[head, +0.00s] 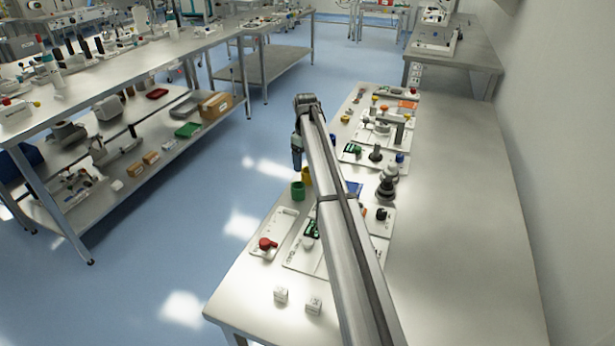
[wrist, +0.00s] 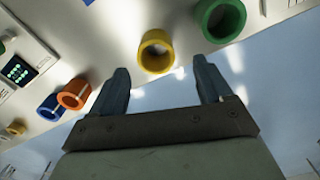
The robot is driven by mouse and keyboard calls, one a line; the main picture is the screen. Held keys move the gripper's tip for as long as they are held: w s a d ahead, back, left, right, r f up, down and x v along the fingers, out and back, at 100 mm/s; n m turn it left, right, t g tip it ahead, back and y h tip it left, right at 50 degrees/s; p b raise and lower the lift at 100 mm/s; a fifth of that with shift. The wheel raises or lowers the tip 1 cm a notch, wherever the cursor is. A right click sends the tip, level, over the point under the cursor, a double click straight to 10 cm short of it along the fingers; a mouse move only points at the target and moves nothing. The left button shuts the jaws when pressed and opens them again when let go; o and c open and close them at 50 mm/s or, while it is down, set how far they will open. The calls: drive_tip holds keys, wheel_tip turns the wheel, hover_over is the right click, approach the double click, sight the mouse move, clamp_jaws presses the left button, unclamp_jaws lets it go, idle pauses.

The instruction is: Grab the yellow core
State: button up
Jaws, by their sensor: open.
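The yellow core (wrist: 157,52) is a short hollow ring. In the wrist view it stands on the table near the edge, just beyond and roughly between my gripper's fingertips. My gripper (wrist: 163,82) is open and empty, with its two dark blue-grey fingers spread apart. The core is not between the fingers in a hold. In the head view a small part of the yellow core (head: 307,177) shows beside my arm, which hides the rest. My gripper (head: 296,160) shows there as a blue shape past the table's left edge.
A green core (wrist: 221,18) stands to the right of the yellow one, an orange core (wrist: 74,94) and a blue core (wrist: 51,107) to the left. A panel with a keypad (wrist: 18,70) is at the far left. The table edge runs close by the cores, with blue floor beyond.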

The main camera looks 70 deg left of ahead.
sight(307, 171)
drive_tip(key=shift+w+f, duration=0.15)
drive_tip(key=shift+f, duration=1.3)
drive_tip(key=shift+w+f, duration=0.1)
drive_tip(key=shift+f, duration=1.3)
drive_tip(key=c, duration=1)
